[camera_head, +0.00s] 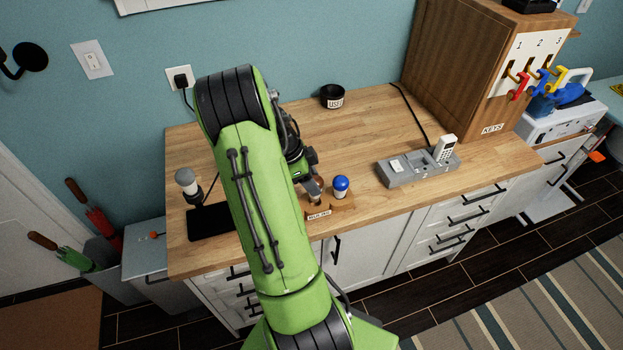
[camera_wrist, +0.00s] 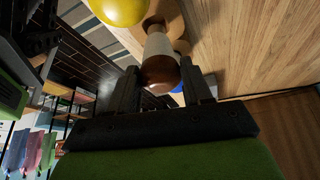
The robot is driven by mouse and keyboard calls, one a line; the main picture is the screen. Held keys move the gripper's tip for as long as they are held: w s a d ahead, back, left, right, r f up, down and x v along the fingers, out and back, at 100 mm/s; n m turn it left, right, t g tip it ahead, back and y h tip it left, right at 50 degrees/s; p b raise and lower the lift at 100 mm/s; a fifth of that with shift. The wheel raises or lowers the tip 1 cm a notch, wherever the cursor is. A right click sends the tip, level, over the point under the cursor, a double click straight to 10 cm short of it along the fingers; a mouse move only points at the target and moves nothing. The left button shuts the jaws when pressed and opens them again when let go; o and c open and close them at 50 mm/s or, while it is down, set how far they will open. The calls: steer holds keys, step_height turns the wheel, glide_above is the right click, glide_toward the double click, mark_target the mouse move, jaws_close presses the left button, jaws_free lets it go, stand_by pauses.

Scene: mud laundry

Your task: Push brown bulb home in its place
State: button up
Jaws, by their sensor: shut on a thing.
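The brown bulb (camera_wrist: 161,71) has a rounded brown head and a pale neck. In the wrist view it stands between the two fingers of my gripper (camera_wrist: 160,84), which is shut on it. Its pale neck points to the wooden bulb holder (camera_wrist: 173,14); I cannot tell how deep it sits. In the head view my gripper (camera_head: 313,186) is low over the labelled holder (camera_head: 345,203), and my arm hides part of it. A blue bulb (camera_head: 341,185) stands upright at the holder's right. A yellow bulb (camera_wrist: 119,9) is close by in the wrist view.
A grey tray with a white handset (camera_head: 420,167) lies right of the holder. A black cup (camera_head: 332,97) is at the back, and a wooden key cabinet (camera_head: 470,65) at the right. The middle of the worktop (camera_head: 375,125) is clear.

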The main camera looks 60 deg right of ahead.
steer(key=shift+f+b, duration=1.5)
steer(key=shift+b, duration=1.15)
stand_by(3.2)
stand_by(0.3)
steer(key=o, duration=1.2)
steer(key=c, duration=0.3)
steer(key=shift+c, duration=0.2)
steer(key=shift+r+p, duration=2.5)
steer(key=shift+r, duration=1.55)
